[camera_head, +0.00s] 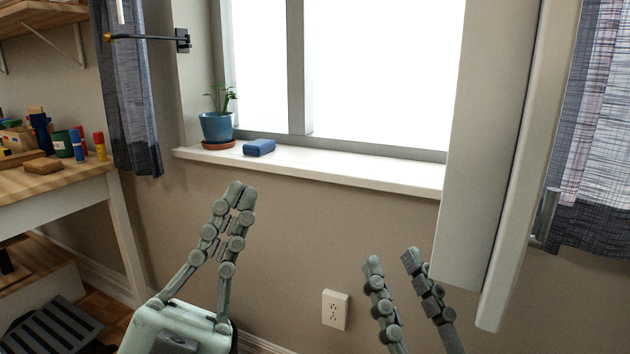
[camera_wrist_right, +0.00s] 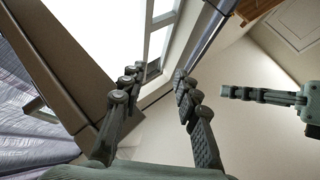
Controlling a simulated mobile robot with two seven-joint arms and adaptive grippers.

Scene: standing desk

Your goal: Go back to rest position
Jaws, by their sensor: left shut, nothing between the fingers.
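My left gripper (camera_head: 239,190) is raised in front of the wall below the window, left of the middle in the head view. Its fingertips meet and hold nothing. My right gripper (camera_head: 391,258) is at the lower right of the head view, its two fingers apart with nothing between them. In the right wrist view the fingers of my right gripper (camera_wrist_right: 155,75) are also apart and empty. Part of my left gripper (camera_wrist_right: 228,91) shows at the right of that view.
A window sill (camera_head: 370,177) holds a blue plant pot (camera_head: 216,127) on a red saucer (camera_head: 218,145) and a blue block (camera_head: 259,147). A wooden desk (camera_head: 50,182) with several small items stands at the left. A pale vertical panel (camera_head: 495,150) stands at the right.

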